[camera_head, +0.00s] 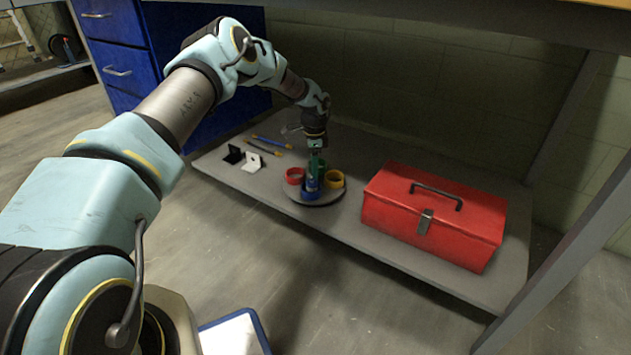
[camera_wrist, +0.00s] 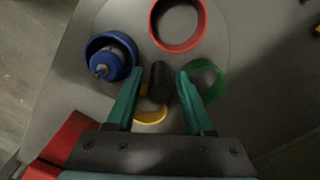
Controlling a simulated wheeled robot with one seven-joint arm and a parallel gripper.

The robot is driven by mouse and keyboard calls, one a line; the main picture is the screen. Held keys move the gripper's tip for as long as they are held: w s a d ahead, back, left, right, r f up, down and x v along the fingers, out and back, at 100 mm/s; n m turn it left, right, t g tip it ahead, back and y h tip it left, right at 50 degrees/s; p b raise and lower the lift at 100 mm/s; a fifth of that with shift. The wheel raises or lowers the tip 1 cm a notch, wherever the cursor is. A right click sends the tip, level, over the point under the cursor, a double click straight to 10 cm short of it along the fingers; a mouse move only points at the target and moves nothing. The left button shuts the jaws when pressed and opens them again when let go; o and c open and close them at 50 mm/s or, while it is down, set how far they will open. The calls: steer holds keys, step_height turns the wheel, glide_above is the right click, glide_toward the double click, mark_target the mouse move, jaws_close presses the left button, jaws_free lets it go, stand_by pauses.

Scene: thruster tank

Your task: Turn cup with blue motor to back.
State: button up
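A round grey turntable (camera_head: 325,201) carries several coloured cups around a black centre post (camera_wrist: 159,86). The blue cup (camera_head: 308,195) stands at the front of the turntable in the head view. In the wrist view the blue cup (camera_wrist: 90,50) is at left with a motor (camera_wrist: 103,65) upright inside. The red cup (camera_wrist: 180,46) and green cup (camera_wrist: 218,80) look empty. The yellow cup (camera_wrist: 150,118) is partly hidden behind my gripper. My gripper (camera_wrist: 159,76) is open, pointing down, one finger on each side of the post. Contact cannot be told.
The turntable stands on a low grey shelf (camera_head: 365,243). A red toolbox (camera_head: 435,218) is close at its right. A black holder (camera_head: 233,154), a white holder (camera_head: 252,162) and thin rods (camera_head: 272,142) lie at left. A tabletop hangs above the shelf.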

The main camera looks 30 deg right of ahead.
steer(key=shift+r+p, duration=2.95)
steer(key=shift+r, duration=1.6)
steer(key=shift+d+f+b, duration=0.1)
steer(key=shift+b, duration=0.85)
steer(key=shift+n+b, duration=0.4)
steer(key=shift+b, duration=0.35)
steer(key=shift+r+n+b, duration=0.4)
steer(key=shift+r+b, duration=0.1)
steer(key=shift+b, duration=0.45)
step_height(320, 180, down, 6)
steer(key=b, duration=0.5)
steer(key=shift+s+f, duration=0.1)
steer(key=shift+f, duration=1.85)
